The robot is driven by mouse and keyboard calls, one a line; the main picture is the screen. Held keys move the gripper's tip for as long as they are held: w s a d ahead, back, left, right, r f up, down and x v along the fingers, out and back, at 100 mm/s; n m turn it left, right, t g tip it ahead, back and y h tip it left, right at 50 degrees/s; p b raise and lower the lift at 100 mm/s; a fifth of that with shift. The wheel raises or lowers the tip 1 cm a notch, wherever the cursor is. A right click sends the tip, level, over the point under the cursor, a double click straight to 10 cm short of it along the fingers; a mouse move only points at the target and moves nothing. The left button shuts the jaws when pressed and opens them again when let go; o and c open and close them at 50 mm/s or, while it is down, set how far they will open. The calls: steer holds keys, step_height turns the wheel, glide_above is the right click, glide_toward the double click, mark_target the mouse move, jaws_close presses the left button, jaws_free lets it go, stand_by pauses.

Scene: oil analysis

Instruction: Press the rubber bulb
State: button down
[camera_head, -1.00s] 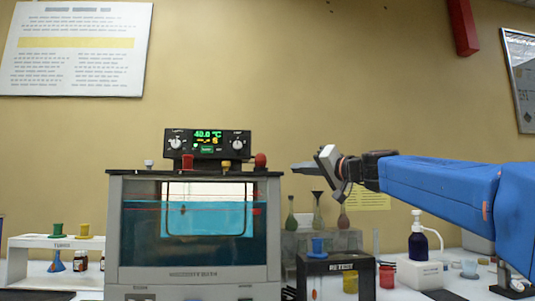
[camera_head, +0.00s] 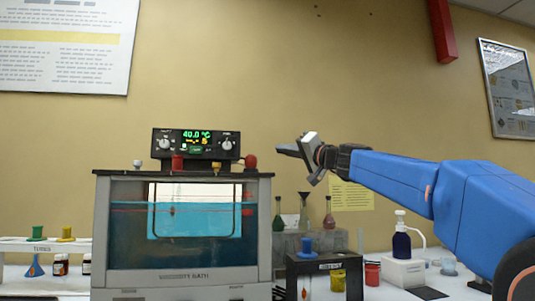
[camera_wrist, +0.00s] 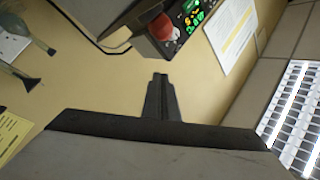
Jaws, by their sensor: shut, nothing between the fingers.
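The red rubber bulb (camera_head: 250,162) stands upright at the top right of the glass-fronted water bath (camera_head: 100,225). A red rounded thing, apparently the bulb, shows in the wrist view (camera_wrist: 165,27) beside the control panel (camera_wrist: 191,12). My gripper (camera_head: 279,149) is shut and empty. In the head view it is to the right of the bulb and slightly higher, pointing left, with a visible gap between them. In the wrist view the closed fingers (camera_wrist: 160,78) are apart from the bulb, with bare wall behind them.
The controller (camera_head: 195,144) reads 40.0 °C on top of the bath. A red cap (camera_head: 178,162) and a yellow cap (camera_head: 217,167) also stand there. Several flasks, a black rack (camera_head: 314,262) and a dark pump bottle (camera_head: 401,243) are below my arm.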

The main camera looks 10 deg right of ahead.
mark_target(251, 162)
steer(key=x, duration=1)
steer(key=shift+s+a+f, duration=0.45)
steer(key=shift+s+f, duration=0.1)
steer(key=shift+f, duration=0.2)
steer(key=shift+s+a+f, duration=0.5)
steer(key=shift+s+f, duration=0.1)
steer(key=shift+f, duration=0.15)
steer(key=shift+f, duration=1.05)
